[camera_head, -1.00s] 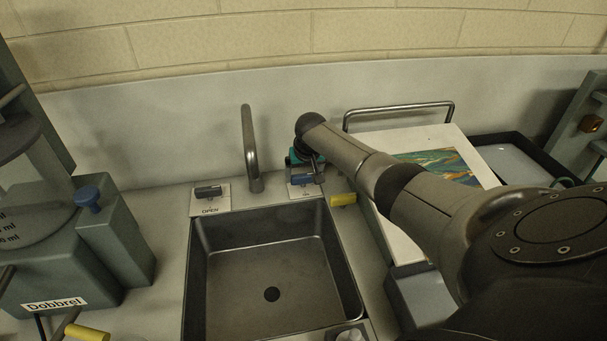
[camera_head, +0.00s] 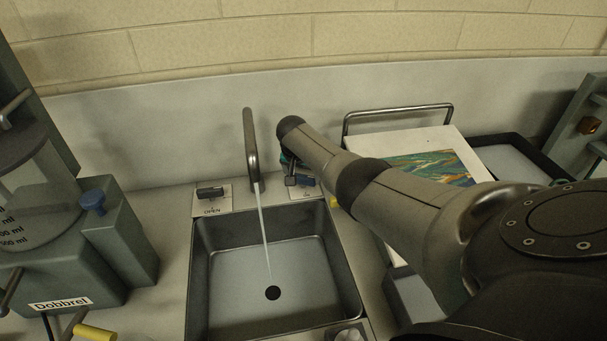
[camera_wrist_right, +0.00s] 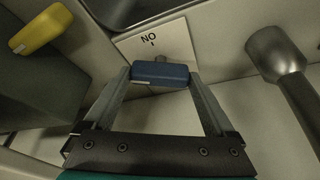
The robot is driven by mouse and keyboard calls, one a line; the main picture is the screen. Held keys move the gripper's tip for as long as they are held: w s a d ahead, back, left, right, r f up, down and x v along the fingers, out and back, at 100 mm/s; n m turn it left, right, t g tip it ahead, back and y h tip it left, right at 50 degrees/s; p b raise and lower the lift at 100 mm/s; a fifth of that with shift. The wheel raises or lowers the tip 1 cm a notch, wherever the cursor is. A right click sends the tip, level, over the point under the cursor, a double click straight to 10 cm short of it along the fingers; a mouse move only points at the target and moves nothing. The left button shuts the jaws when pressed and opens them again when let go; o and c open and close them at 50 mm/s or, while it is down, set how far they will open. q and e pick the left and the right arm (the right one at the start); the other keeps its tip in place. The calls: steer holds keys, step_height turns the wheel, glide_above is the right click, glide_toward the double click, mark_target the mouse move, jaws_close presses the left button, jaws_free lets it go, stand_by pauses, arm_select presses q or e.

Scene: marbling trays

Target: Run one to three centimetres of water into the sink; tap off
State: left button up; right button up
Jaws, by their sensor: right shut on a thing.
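The sink (camera_head: 204,236) is a dark basin below a curved metal tap (camera_head: 249,146). A thin stream of water (camera_head: 264,236) runs from the spout to near the round dark drain (camera_head: 272,293). The sink floor looks paler, like a shallow layer of water; its depth I cannot tell. A dark lever (camera_head: 210,192) on a plate marked OPEN sits left of the tap. My left gripper is not in view.
A grey machine labelled Dobbrel (camera_head: 60,304) with a blue knob stands left of the sink. A yellow handle (camera_wrist_right: 41,28) is near the tap lever. Right of the sink are a white board with a marbled picture (camera_head: 430,168) and a dark tray (camera_head: 513,155).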

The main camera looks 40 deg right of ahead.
steer(key=m+b, duration=0.1)
steer(key=m, duration=0.1)
steer(key=shift+w+a+f+m+g+h+b, duration=0.1)
steer(key=shift+f+m+g+h+b, duration=0.05)
steer(key=shift+m+g+h+b, duration=0.2)
steer(key=shift+m+g+b, duration=0.55)
steer(key=shift+m+b, duration=0.8)
steer(key=shift+b, duration=0.1)
steer(key=o, duration=1.1)
steer(key=shift+c, duration=0.2)
steer(key=shift+r, duration=0.25)
